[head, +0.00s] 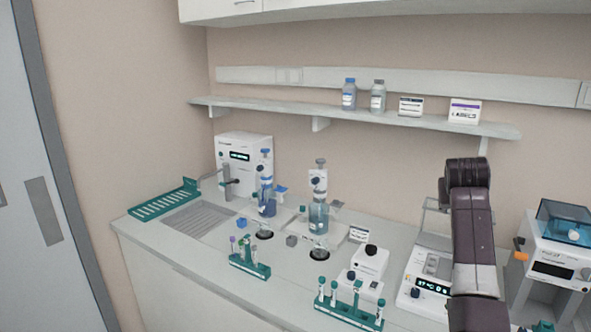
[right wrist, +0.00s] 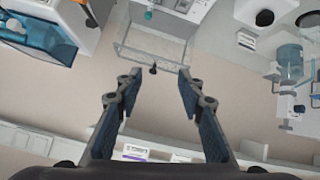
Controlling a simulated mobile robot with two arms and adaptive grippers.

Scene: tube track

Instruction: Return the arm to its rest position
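My right arm (head: 472,235) rises at the right of the head view, in front of the balance with a glass shield. The right gripper (right wrist: 160,76) shows in the right wrist view with its two fingers apart and nothing between them. The wrist view looks upside down. The wall and shelf lie at its bottom, and the glass shield (right wrist: 150,48) is beyond the fingertips. In the head view I cannot make out the right gripper's fingers. My left gripper is in neither view.
Teal tube racks stand at the left (head: 250,268) and right (head: 352,312) near the counter's front. Bottle-top dispensers (head: 319,215) stand behind them. A blue-lidded device (head: 562,235) is right of my arm. A shelf (head: 360,114) with bottles runs above.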

